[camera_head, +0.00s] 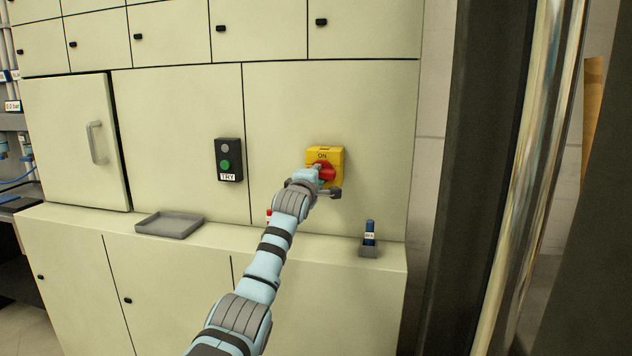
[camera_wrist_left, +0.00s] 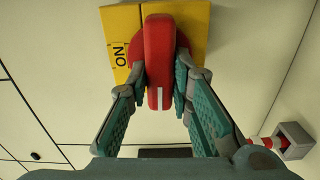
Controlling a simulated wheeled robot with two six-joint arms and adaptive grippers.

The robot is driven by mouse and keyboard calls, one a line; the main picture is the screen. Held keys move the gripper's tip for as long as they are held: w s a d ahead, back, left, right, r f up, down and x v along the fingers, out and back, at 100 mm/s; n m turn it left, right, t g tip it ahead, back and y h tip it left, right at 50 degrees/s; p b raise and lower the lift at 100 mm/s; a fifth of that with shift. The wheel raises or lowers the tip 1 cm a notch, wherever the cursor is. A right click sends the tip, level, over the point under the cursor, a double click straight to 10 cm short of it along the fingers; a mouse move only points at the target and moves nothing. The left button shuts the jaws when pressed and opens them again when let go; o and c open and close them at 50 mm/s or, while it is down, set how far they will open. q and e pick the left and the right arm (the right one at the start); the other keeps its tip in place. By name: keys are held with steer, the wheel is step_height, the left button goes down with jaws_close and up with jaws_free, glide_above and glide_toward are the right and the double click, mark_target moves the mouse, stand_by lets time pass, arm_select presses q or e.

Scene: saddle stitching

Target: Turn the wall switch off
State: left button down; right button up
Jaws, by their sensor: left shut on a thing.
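The wall switch is a yellow box (camera_head: 338,157) with a red rotary handle (camera_head: 327,172) and the word ON at its top, mounted on the pale cabinet wall. In the left wrist view the red handle (camera_wrist_left: 159,55) stands upright in the picture, with its white mark at the lower end. The ON label (camera_wrist_left: 120,55) is at the left there, so the handle lies crosswise to it. My left gripper (camera_head: 316,180) is shut on the handle, its fingers (camera_wrist_left: 163,88) touching both sides. My right gripper is in neither view.
A dark button box marked TRY (camera_head: 229,160) is left of the switch. Below, a ledge carries a grey tray (camera_head: 169,225) and a blue bottle (camera_head: 369,232) in a holder. A red-and-white item (camera_wrist_left: 275,142) sits in another holder. A shiny vertical pipe (camera_head: 530,170) stands at right.

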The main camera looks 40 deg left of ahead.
arm_select(q)
steer(key=shift+n, duration=0.3)
steer(key=c, duration=1.4)
jaws_free()
steer(key=shift+c, duration=0.2)
steer(key=v, duration=1.2)
steer(key=shift+f, duration=0.1)
